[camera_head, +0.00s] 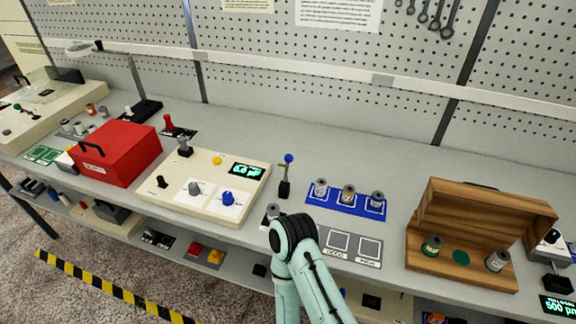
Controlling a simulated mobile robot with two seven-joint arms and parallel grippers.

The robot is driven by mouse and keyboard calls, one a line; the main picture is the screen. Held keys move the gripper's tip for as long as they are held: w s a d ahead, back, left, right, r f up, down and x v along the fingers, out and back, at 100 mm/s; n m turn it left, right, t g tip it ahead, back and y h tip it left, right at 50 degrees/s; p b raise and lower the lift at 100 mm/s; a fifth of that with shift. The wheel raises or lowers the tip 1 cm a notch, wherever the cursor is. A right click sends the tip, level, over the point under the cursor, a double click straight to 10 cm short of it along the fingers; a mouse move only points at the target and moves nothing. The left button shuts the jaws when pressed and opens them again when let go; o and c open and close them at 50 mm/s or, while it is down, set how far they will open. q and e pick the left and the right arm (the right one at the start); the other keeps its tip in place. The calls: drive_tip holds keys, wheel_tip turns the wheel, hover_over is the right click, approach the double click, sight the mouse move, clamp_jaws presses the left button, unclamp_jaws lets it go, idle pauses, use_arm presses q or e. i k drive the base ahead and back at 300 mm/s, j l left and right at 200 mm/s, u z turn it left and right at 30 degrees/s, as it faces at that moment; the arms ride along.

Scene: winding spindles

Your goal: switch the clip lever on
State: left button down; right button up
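I cannot read a label naming the clip lever. A small lever with a blue ball knob (289,158) stands on a black base (285,189), right of the cream control panel (140,196); its stem is near upright with a slight lean. The panel carries a grey-topped post (184,147), a black toggle (162,182), a grey knob (195,188), a blue knob (228,198), a yellow button (217,160) and a lit display (247,170). One of my arms, pale green with a dark joint, rises at bottom centre in front of the bench. Neither gripper shows.
A red box (117,152) stands on the left. A blue mat (346,203) with several spools lies right of the lever. Grey marked pads (353,244) lie nearer the front edge. An open wooden box (473,230) is at right. The bench behind the lever is clear.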

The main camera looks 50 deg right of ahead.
sight(288, 158)
drive_tip(key=l+z, duration=0.1)
drive_tip(key=z, duration=0.3)
drive_tip(key=i+z, duration=0.1)
drive_tip(key=z, duration=0.25)
drive_tip(key=i+z, duration=0.1)
drive_tip(key=z, duration=0.3)
drive_tip(key=i+l+z, duration=0.1)
drive_tip(key=z, duration=0.25)
drive_tip(key=i+z, duration=0.15)
drive_tip(key=k, duration=0.5)
drive_tip(key=j+z, duration=0.15)
drive_tip(key=z, duration=0.6)
drive_tip(key=k+j+z, duration=0.75)
drive_tip(key=k+j, duration=0.45)
drive_tip(key=j+z, duration=0.05)
drive_tip(key=j, duration=0.05)
